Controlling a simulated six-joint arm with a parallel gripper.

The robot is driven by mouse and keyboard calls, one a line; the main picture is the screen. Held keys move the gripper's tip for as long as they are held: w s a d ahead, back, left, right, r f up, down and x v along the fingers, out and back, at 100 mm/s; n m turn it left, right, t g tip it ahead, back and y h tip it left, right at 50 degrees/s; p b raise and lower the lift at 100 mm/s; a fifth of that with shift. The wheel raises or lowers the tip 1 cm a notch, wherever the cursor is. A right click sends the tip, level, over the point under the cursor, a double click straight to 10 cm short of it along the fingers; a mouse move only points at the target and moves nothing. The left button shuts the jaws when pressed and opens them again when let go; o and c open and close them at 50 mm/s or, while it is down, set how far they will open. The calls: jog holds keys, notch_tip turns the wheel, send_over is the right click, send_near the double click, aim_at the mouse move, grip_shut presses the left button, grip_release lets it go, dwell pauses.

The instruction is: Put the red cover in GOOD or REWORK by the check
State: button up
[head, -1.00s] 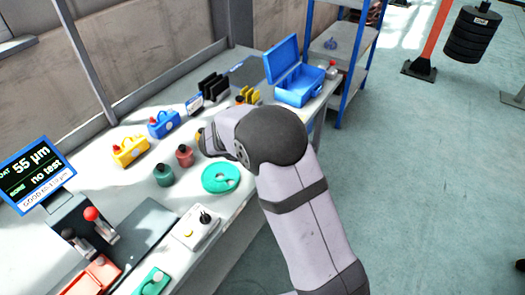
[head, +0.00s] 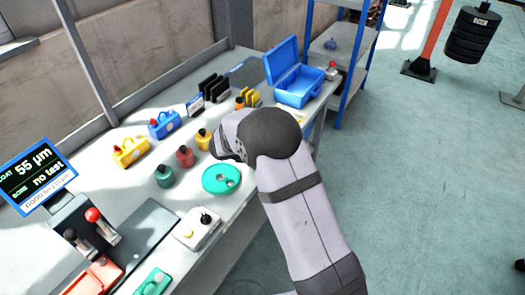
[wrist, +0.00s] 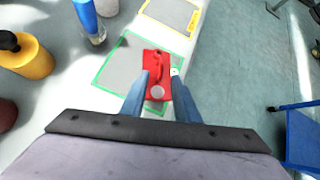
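The red cover (wrist: 157,60) shows in the wrist view between the two blue fingers of my gripper (wrist: 161,78), which looks shut on it. The cover is over the right part of a green-outlined area (wrist: 122,62) on the bench; its height above the bench is hard to tell. A yellow-outlined area (wrist: 172,12) lies farther up that view. In the head view my arm hides the gripper and cover. The display (head: 38,176) reads 55 µm for coat and "no test" on the line below, with a GOOD range in small print under them.
Yellow (head: 203,139), red (head: 185,156) and green (head: 164,175) bottles stand left of my arm, by a green round part (head: 221,179). An open blue case (head: 298,88) stands at the bench's far end. Floor (wrist: 240,75) lies beyond the bench edge.

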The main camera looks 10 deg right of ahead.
jog(key=shift+x, duration=1.65)
grip_shut()
jog(key=shift+r, duration=0.1)
notch_tip(320, 180, up, 10)
jog(key=shift+p, duration=0.35)
